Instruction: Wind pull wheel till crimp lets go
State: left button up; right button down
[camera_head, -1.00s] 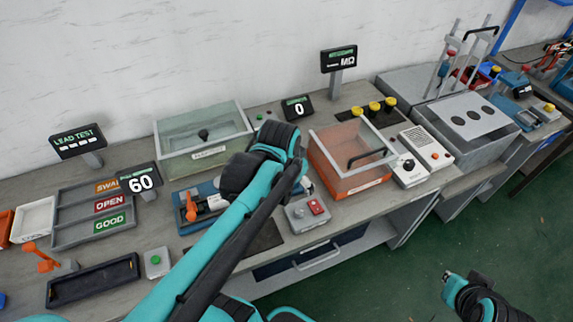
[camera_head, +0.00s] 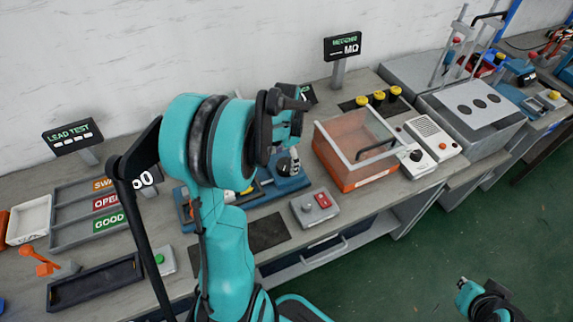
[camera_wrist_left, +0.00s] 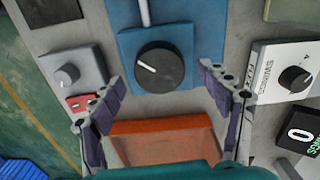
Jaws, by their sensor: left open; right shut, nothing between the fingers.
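The pull wheel is a black round knob with a white pointer line on a blue base. In the left wrist view the wheel (camera_wrist_left: 160,68) sits between and just ahead of the fingertips of my left gripper (camera_wrist_left: 162,85), which is open and apart from it. In the head view the wheel (camera_head: 287,165) is partly seen below my left gripper (camera_head: 291,128). The blue base (camera_head: 263,188) is partly hidden by my left arm, and the crimp cannot be made out. My right gripper (camera_head: 470,291) is at the lower right, over the floor, shut and empty.
An orange-fronted box (camera_head: 355,150) with a clear lid stands right of the wheel. A grey box (camera_head: 315,207) with a red button is in front. A white box with a black knob (camera_head: 413,153) is further right. The display (camera_head: 147,177) is partly covered by my arm.

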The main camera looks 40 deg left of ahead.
pick_arm(q)
jog(key=shift+f, duration=0.95)
jog(key=c, duration=1.2)
jog(key=shift+m, duration=2.9)
